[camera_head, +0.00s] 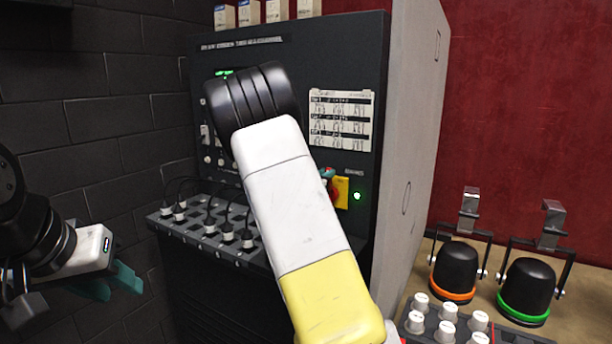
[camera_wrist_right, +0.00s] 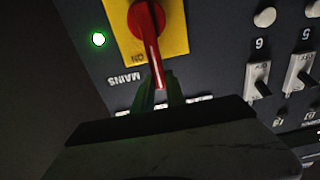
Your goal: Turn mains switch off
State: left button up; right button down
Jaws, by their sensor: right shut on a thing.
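The mains switch is a red rotary handle (camera_wrist_right: 146,22) on a yellow plate (camera_wrist_right: 174,40), with the word ON beside the handle in the right wrist view. In the head view the yellow plate (camera_head: 342,191) is partly hidden behind my right arm. My right gripper (camera_wrist_right: 157,92) is shut on the end of the red handle, its green fingers on either side. A green lamp (camera_wrist_right: 98,39) is lit beside the plate. It also shows in the head view (camera_head: 357,196). My left gripper (camera_head: 117,283) is open and empty at the lower left, away from the panel.
The dark control cabinet (camera_head: 345,60) carries a paper chart (camera_head: 340,119) and a ledge of plugs and cables (camera_head: 210,228). Small toggle switches (camera_wrist_right: 258,82) sit near the mains switch. Two black dome buttons (camera_head: 456,267) with hinged guards and white knobs stand at the right.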

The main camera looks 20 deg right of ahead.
jog(key=shift+w+a, duration=0.1)
jog(key=w+a+f+n, duration=0.5)
jog(key=f+n, duration=0.3)
jog(key=n, duration=1)
jog(key=shift+w+a, duration=0.2)
jog(key=shift+w, duration=0.25)
jog(key=shift+f, duration=0.2)
jog(key=c, duration=1.4)
grip_release()
jog(key=shift+o, duration=0.2)
